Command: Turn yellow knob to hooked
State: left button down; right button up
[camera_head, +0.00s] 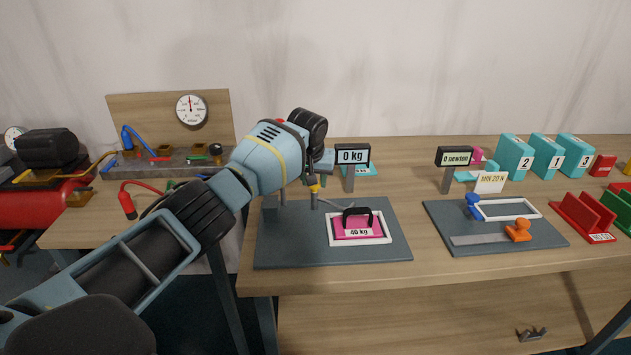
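A small yellow part, which looks like the yellow knob (314,188), shows just below my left gripper (312,176). It is at the upper part of a thin stand on a dark grey plate (290,250). A grey hook-like bar (334,204) sticks out to the right below it. The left gripper comes in from the left and is at or just above the knob. Its fingers are small and partly hidden by the wrist, so I cannot tell whether they touch the knob. My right gripper is not in view.
A "0 kg" display (353,156) stands behind the plate. To the right are a second grey plate (470,218) with blue and orange parts, a "0 newton" display (454,157), teal numbered blocks (514,157) and red holders (583,219). A gauge board (150,110) stands at left.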

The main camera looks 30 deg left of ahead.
pick_arm(q)
jog(key=shift+m, duration=0.4)
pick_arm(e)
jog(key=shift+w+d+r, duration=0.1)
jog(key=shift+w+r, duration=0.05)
pick_arm(q)
jog(key=c, duration=0.9)
grip_release()
jog(key=shift+c, duration=0.2)
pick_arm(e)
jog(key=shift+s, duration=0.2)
pick_arm(q)
jog(key=shift+r, duration=0.1)
jog(key=shift+s+r+p, duration=0.1)
jog(key=shift+r+p, duration=0.2)
jog(key=a+p+v, duration=0.1)
jog(key=p+v, duration=0.1)
jog(key=v, duration=0.5)
jog(key=shift+d, duration=0.35)
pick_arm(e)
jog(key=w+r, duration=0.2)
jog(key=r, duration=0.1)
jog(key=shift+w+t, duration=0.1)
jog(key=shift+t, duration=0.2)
pick_arm(q)
jog(key=shift+s+f, duration=0.1)
jog(key=shift+s, duration=0.05)
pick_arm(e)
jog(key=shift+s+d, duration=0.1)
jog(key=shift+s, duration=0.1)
